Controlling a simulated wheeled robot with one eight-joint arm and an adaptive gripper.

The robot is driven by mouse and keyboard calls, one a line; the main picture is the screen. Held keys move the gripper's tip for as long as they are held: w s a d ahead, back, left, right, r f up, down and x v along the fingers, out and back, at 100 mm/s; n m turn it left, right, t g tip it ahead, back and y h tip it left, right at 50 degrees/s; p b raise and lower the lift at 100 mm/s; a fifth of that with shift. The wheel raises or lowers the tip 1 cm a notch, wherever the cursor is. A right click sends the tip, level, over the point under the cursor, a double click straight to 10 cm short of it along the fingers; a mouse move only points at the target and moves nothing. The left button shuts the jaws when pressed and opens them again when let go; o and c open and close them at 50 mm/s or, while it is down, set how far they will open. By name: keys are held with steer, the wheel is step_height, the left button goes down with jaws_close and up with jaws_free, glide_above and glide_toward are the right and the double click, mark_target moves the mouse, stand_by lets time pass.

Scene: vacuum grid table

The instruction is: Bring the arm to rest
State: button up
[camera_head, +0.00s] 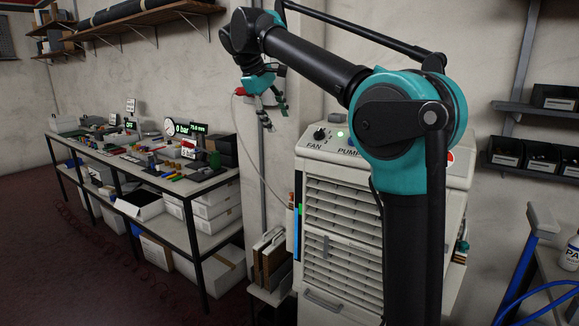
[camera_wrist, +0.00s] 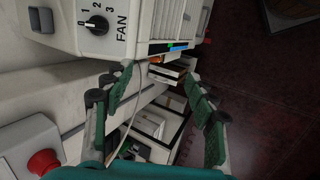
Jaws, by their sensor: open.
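My arm rises in front of the white cabinet in the head view and bends over to the left at the top. My gripper (camera_head: 272,106) hangs from its end in the air, left of the cabinet and in front of the wall. In the wrist view my gripper (camera_wrist: 160,88) shows two green fingers spread apart, with nothing between them. It is open and empty. The fingers appear apart from everything around them.
The white cabinet (camera_head: 340,232) with FAN and PUMP labels stands close by; its fan knob (camera_wrist: 97,25) shows in the wrist view. A red button (camera_wrist: 44,162) is at lower left there. A cluttered workbench (camera_head: 205,186) stands left. Open floor (camera_head: 100,270) lies in front of it.

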steer(key=s+d+f+m+y, duration=0.1)
steer(key=s+d+f+m, duration=0.15)
steer(key=d+f, duration=0.45)
steer(key=s+d+f+m+y, duration=0.1)
steer(key=s+d+f, duration=0.25)
steer(key=f, duration=0.75)
steer(key=s+d+f+m+y, duration=0.1)
steer(key=s+d+f+m, duration=0.1)
steer(key=d+f, duration=0.55)
steer(key=s+d+f+m, duration=0.2)
steer(key=s+f, duration=0.7)
steer(key=f, duration=0.1)
steer(key=s+d+f+m+y, duration=0.1)
steer(key=s+d+f+m, duration=0.2)
steer(key=s+f, duration=0.6)
steer(key=shift+s+f, duration=0.3)
steer(key=shift+f, duration=0.65)
steer(key=shift+c, duration=0.2)
